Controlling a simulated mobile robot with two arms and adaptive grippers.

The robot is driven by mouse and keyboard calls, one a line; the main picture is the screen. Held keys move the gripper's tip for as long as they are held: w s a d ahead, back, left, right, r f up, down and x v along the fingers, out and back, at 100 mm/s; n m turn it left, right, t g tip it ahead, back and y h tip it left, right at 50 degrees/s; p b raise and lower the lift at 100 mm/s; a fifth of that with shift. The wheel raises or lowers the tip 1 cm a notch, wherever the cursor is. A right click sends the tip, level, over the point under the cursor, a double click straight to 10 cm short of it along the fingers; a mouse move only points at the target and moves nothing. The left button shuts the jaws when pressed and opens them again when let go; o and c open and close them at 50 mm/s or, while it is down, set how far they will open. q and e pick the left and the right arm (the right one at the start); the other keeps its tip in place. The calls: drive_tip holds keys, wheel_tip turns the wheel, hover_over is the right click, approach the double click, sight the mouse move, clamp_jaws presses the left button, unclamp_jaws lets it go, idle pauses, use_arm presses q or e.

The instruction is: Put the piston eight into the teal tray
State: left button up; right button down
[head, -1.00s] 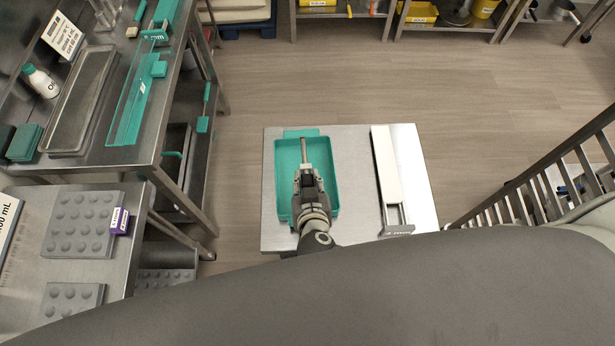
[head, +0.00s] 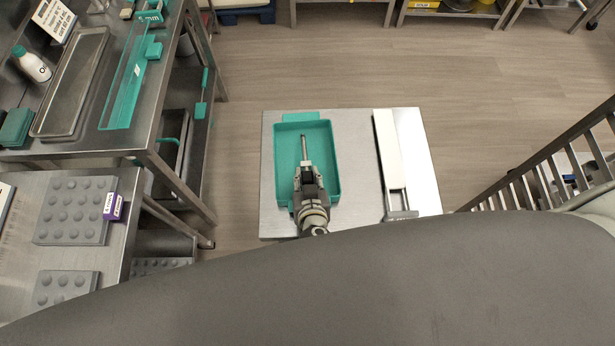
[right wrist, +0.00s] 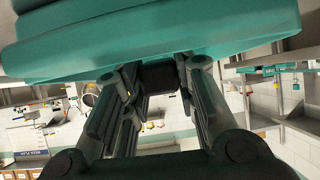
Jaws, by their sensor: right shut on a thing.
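The teal tray (head: 328,190) lies on a small steel table in the middle of the head view. My right gripper (head: 306,172) is over the tray, reaching in from its near side. It is shut on the piston (head: 304,148), a thin metal rod that points away from me within the tray's outline. I cannot tell whether the rod touches the tray floor. In the right wrist view the gripper fingers close on a dark block (right wrist: 159,77), and the teal tray (right wrist: 150,45) fills the top. My left gripper is not in view.
A white and steel slotted holder (head: 388,150) lies on the table (head: 355,140) right of the tray. Steel benches with a long teal tray (head: 130,85) and grey moulds (head: 75,208) stand at left. A railing (head: 550,165) is at right. The floor beyond the table is clear.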

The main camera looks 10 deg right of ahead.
drive_tip(key=c, duration=1.1)
unclamp_jaws()
drive_tip(key=v, duration=1.2)
drive_tip(key=shift+s+f, duration=0.1)
